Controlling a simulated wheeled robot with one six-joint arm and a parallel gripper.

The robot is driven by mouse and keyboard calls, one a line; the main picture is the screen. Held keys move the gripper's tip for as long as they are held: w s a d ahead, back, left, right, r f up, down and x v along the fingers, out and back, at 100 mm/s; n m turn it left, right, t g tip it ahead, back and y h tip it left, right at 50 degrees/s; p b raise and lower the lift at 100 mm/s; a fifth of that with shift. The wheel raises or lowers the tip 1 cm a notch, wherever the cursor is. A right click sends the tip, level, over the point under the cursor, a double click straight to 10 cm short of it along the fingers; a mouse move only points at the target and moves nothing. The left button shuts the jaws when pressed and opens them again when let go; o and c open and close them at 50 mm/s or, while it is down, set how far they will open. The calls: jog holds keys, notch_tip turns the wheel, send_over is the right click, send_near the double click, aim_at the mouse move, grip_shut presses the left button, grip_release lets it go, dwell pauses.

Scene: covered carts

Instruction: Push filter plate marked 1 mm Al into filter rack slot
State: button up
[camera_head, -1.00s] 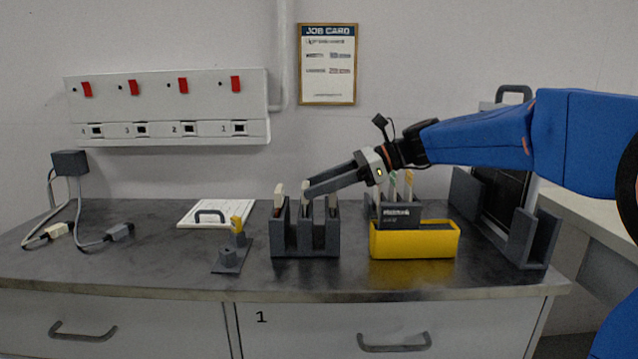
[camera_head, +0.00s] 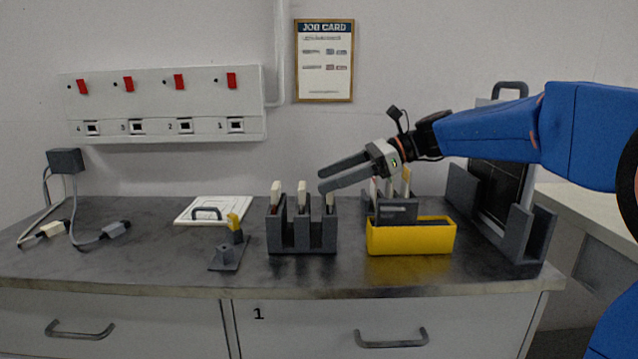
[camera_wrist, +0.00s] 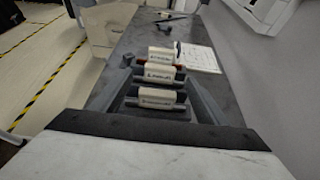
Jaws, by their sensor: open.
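The dark grey rack (camera_head: 303,247) stands mid-bench with several upright slots. Three plates with cream label tabs stand in it: a left one (camera_head: 276,188), a middle one (camera_head: 301,190) and a right one (camera_head: 330,203). Their tabs also show in the wrist view, far (camera_wrist: 161,54), middle (camera_wrist: 159,73) and near (camera_wrist: 156,96). The print is too small to tell which is 1 mm Al. My gripper (camera_head: 323,180) is open and empty, its fingertips just above the right plate. The lower parts of the plates are hidden by the rack.
A yellow bin (camera_head: 412,240) and a dark holder with coloured tabs stand right of the rack. A small dark stand with a yellow piece (camera_head: 235,222) and a white board with a handle (camera_head: 214,210) lie left. A tall dark panel stands far right. The bench front is clear.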

jog(key=v, duration=1.3)
jog(key=shift+d, duration=0.25)
